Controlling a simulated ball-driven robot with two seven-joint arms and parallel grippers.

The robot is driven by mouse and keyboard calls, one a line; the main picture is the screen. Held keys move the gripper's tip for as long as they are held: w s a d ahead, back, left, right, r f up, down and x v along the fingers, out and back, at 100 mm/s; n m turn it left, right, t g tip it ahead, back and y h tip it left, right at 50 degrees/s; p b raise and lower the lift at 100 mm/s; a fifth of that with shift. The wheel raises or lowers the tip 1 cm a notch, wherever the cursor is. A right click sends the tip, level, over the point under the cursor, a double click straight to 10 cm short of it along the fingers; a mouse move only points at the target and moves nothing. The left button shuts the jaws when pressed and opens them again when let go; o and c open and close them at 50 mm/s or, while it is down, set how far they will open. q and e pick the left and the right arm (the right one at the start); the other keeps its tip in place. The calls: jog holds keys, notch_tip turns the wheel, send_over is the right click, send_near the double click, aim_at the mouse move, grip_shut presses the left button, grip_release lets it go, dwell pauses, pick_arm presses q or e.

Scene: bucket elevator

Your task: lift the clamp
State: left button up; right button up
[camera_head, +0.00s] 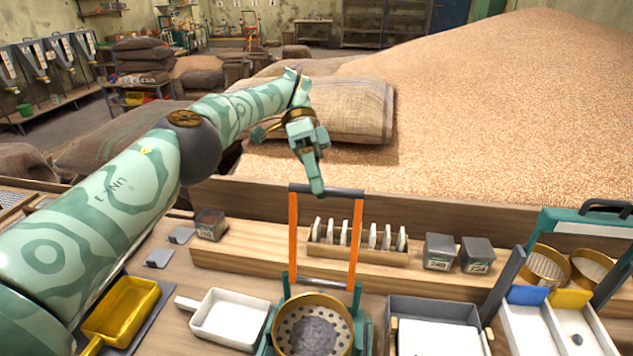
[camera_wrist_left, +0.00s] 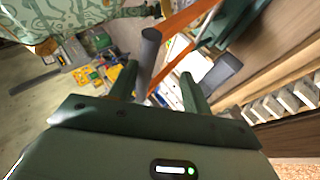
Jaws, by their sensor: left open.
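The clamp (camera_head: 355,235) is an upright frame with two orange side bars and a dark grey cross bar on top. It stands over a teal holder with a round brass-rimmed sieve (camera_head: 313,330). An orange side bar (camera_wrist_left: 185,18) runs off above. My right gripper is not in view.
Behind the clamp are a wooden ledge with a rack of white pieces (camera_head: 372,240) and a large grain heap (camera_head: 500,100). A white scoop (camera_head: 230,318) and a yellow scoop (camera_head: 122,310) lie left. A dark-rimmed tray (camera_head: 435,310) and two dark boxes (camera_head: 440,250) are right.

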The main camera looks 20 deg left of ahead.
pick_arm(q)
jog(key=shift+f, duration=0.1)
dwell(0.5)
jog(key=s+d+r+b, duration=0.2)
jog(key=s+r, duration=0.4)
jog(key=s+d+r+b, duration=0.2)
jog(key=s+d+r, duration=0.1)
jog(key=s+r, duration=0.4)
jog(key=shift+d+r, duration=0.15)
jog(key=shift+d, duration=0.1)
